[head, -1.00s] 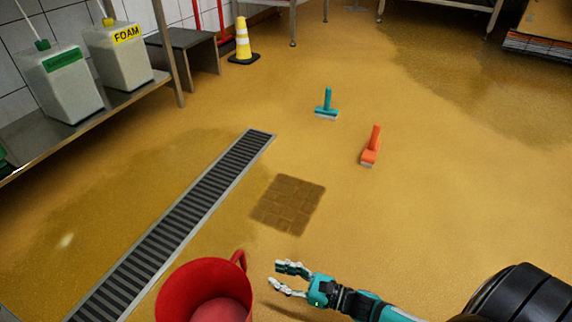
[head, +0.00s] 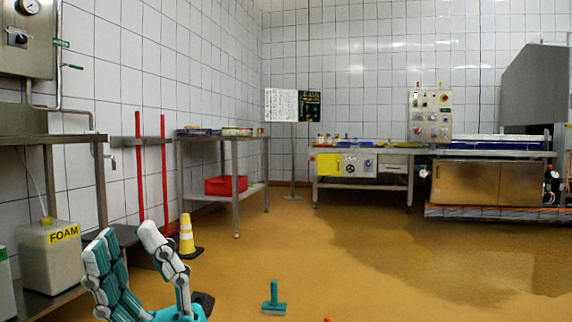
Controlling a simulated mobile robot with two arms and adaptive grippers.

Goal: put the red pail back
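The red pail is not in view in the head view now.
A teal brush (head: 274,299) stands on the wet floor, and a yellow cone (head: 187,236) is by the left wall. A FOAM canister (head: 50,258) sits on a low shelf at left. A red crate (head: 226,185) is on the steel table's lower shelf.

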